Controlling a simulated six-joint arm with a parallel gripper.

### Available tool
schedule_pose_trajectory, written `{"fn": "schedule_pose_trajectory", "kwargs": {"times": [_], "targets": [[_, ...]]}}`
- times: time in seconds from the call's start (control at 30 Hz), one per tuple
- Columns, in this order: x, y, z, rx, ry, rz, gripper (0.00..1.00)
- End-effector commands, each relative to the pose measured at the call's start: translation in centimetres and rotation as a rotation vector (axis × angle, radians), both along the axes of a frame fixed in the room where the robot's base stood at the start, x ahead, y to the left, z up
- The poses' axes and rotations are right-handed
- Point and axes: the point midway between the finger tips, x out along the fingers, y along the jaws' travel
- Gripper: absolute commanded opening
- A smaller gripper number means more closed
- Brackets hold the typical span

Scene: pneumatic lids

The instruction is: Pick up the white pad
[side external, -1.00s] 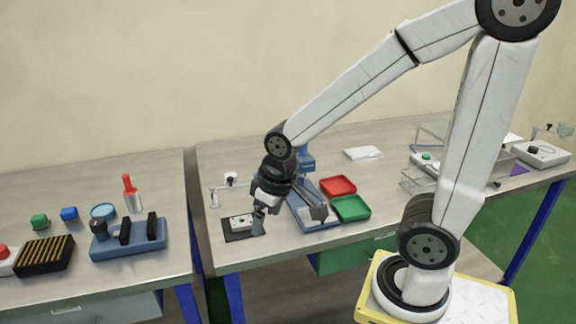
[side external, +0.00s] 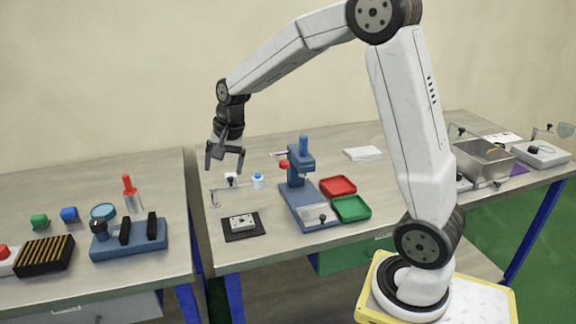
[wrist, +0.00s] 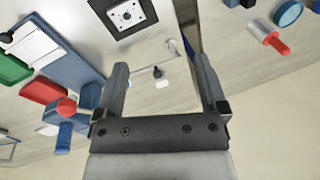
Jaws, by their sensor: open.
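A flat white pad (side external: 362,153) lies on the bench toward the back, right of the blue press. A small white block with dark details (side external: 243,221) sits on a black mat (side external: 238,236) near the bench's left front; it also shows at the top of the wrist view (wrist: 127,14). I cannot tell for certain which of these is the white pad. My gripper (side external: 224,167) is open and empty, raised above the bench's left end, behind and above the black mat. In the wrist view its fingers (wrist: 161,65) are spread with nothing held between them.
A blue press (side external: 313,205) stands right of the mat, beside red (side external: 338,187) and green (side external: 351,208) trays. A thin arm with a white-and-blue piece (side external: 258,181) stands below my gripper. A metal bin (side external: 484,160) is at right. A gap separates the left bench.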

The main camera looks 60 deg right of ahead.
Motion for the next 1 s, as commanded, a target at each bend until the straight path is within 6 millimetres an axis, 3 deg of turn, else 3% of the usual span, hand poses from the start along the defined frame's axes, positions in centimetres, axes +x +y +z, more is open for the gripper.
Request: {"fn": "schedule_pose_trajectory", "kwargs": {"times": [0.2, 0.5, 0.8, 1.0], "targets": [[4.4, -4.2, -0.1, 0.099, 0.023, -0.303, 0.91], [8.9, -10.3, -0.8, 0.241, 0.057, -0.704, 0.91], [11.6, -16.5, -2.1, 0.382, 0.1, -1.072, 0.91], [12.1, -19.0, -2.8, 0.443, 0.122, -1.218, 0.91]]}}
